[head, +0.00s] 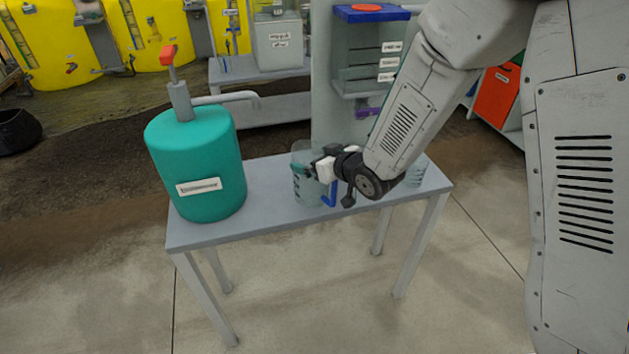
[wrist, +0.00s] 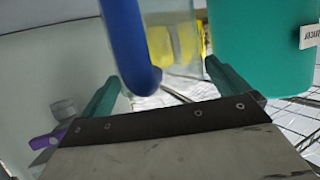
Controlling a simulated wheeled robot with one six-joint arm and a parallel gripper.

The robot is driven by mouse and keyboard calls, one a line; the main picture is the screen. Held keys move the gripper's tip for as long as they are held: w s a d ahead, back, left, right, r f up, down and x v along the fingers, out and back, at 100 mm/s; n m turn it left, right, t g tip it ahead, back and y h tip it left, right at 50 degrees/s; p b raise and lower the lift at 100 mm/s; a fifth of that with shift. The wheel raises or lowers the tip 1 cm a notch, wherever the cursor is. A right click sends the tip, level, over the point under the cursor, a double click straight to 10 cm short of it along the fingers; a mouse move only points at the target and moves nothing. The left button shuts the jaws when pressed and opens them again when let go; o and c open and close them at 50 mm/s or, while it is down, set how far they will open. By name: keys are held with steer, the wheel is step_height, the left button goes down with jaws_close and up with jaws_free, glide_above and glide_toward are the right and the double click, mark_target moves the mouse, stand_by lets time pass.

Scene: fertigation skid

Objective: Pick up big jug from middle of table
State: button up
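The big jug (head: 303,187) is clear with dark markings and a blue handle (head: 330,196). It stands upright at the middle of the grey table (head: 265,222). My gripper (head: 312,170) is at the jug's handle side, and my wrist hides part of the jug. In the wrist view my two green fingers are spread apart (wrist: 162,76). The blue handle (wrist: 127,45) shows between them, nearer the left finger, with the clear jug wall (wrist: 176,40) behind it. I cannot tell whether a finger touches the handle.
A teal tank (head: 205,160) with a red-handled pump (head: 172,70) and spout stands on the table's left. A clear tank (head: 365,50) with labels stands behind the table. Floor in front is clear.

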steer(key=c, duration=0.9)
steer(key=shift+r, duration=0.15)
